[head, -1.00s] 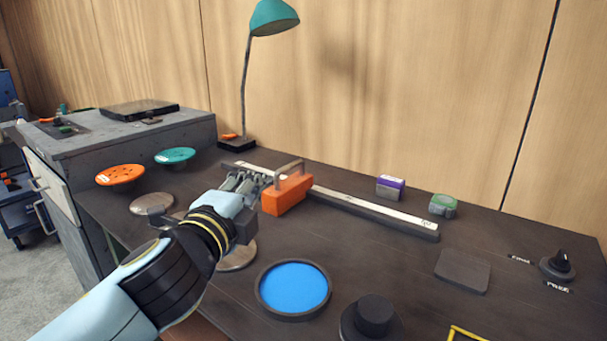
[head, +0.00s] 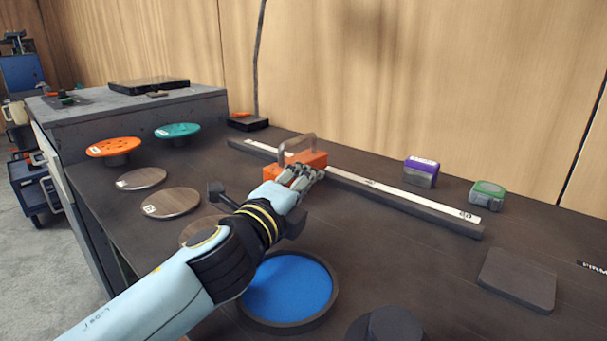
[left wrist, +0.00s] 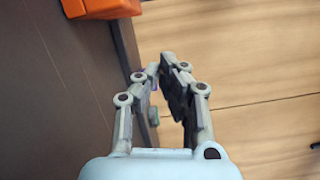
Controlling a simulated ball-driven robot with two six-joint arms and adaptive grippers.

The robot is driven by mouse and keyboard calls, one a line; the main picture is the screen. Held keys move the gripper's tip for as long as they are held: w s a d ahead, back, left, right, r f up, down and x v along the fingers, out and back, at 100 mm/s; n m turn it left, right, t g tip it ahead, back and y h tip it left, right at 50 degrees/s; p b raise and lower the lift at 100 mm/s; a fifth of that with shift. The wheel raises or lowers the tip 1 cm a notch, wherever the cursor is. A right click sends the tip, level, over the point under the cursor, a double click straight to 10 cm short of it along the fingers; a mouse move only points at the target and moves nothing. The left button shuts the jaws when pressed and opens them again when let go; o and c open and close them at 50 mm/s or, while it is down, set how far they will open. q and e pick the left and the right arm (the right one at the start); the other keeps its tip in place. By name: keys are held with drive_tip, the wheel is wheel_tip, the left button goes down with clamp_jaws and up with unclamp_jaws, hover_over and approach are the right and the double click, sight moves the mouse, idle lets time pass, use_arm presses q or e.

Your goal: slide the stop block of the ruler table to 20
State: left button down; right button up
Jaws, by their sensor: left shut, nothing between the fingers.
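The orange stop block (head: 284,168) with a grey handle sits on the ruler table (head: 410,200), left of the rail's middle. The strip's marks are too small to read surely. My left gripper (head: 312,172) is shut and empty, at the near right side of the block and covering part of it. I cannot tell whether they touch. In the left wrist view the block (left wrist: 100,8) shows at the top left, apart from the fingertips (left wrist: 160,72). My right gripper is out of view.
A purple-white box (head: 421,172) and a green-grey case (head: 487,195) stand behind the rail's right part. A blue round dish (head: 288,288) lies in front, under my forearm's right side.

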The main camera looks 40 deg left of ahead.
sight(297, 161)
use_arm(q)
drive_tip(key=w, duration=0.5)
drive_tip(key=w+a+p, duration=0.1)
drive_tip(key=w, duration=0.1)
drive_tip(key=shift+w+a+r, duration=0.1)
drive_tip(key=shift+w+r, duration=0.15)
drive_tip(key=shift+r, duration=0.05)
drive_tip(key=shift+w+a+r, duration=0.1)
drive_tip(key=shift+a+r, duration=0.05)
drive_tip(key=shift+a, duration=0.85)
drive_tip(key=shift+w+a+r, duration=0.1)
drive_tip(key=shift+a, duration=0.85)
drive_tip(key=shift+s, duration=0.1)
